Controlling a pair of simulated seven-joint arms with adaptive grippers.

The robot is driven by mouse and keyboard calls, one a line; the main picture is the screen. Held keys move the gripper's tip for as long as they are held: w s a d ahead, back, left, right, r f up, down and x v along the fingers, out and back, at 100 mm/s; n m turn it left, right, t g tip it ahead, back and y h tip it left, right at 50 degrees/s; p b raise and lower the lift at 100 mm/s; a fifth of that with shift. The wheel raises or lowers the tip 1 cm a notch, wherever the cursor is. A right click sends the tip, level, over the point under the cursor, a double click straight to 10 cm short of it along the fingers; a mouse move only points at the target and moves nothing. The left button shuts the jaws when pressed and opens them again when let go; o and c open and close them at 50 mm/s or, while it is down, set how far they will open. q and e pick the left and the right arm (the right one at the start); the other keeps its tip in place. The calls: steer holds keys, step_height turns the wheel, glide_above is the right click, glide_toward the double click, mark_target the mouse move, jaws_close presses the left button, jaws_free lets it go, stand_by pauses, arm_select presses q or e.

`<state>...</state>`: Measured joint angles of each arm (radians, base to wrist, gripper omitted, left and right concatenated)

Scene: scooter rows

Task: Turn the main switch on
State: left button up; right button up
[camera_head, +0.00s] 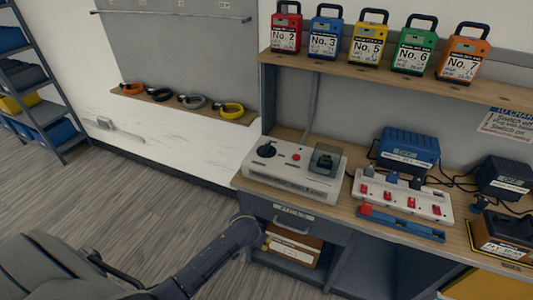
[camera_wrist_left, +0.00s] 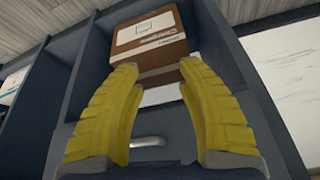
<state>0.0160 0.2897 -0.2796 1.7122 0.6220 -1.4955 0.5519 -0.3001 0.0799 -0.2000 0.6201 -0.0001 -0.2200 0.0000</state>
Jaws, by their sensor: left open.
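A pale control box (camera_head: 293,170) sits on the wooden bench. It carries a black round knob (camera_head: 267,150), a small red button (camera_head: 296,157) and a dark part under a smoky cover (camera_head: 325,160). No label shows which is the main switch, and I cannot read their settings. My left arm reaches in from the lower left, below the box and by the drawer front. In the left wrist view my left gripper (camera_wrist_left: 158,72) has its yellow fingers spread and empty, with the drawer handle (camera_wrist_left: 148,142) and a brown carton (camera_wrist_left: 150,45) behind them. My right gripper is not in view.
A white power strip (camera_head: 419,203) with red switches lies right of the control box, near a blue charger (camera_head: 409,149) and cables. Several numbered battery packs stand on the shelf (camera_head: 390,73) above. The floor to the left is clear.

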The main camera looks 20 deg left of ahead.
arm_select(q)
steer(key=shift+m+t, duration=0.5)
steer(key=shift+t, duration=0.1)
steer(key=w+r, duration=0.2)
steer(key=r, duration=0.5)
steer(key=w+r, duration=0.2)
steer(key=r, duration=0.5)
steer(key=w+r, duration=0.2)
steer(key=r, duration=0.5)
steer(key=shift+d+r, duration=0.15)
steer(key=shift+d, duration=0.1)
steer(key=n+g, duration=0.1)
steer(key=n, duration=0.3)
glide_toward(266, 145)
steer(key=shift+y, duration=0.3)
steer(key=x, duration=1)
steer(key=shift+w+d, duration=0.15)
steer(key=shift+d, duration=0.15)
steer(key=shift+o, duration=0.3)
jaws_close()
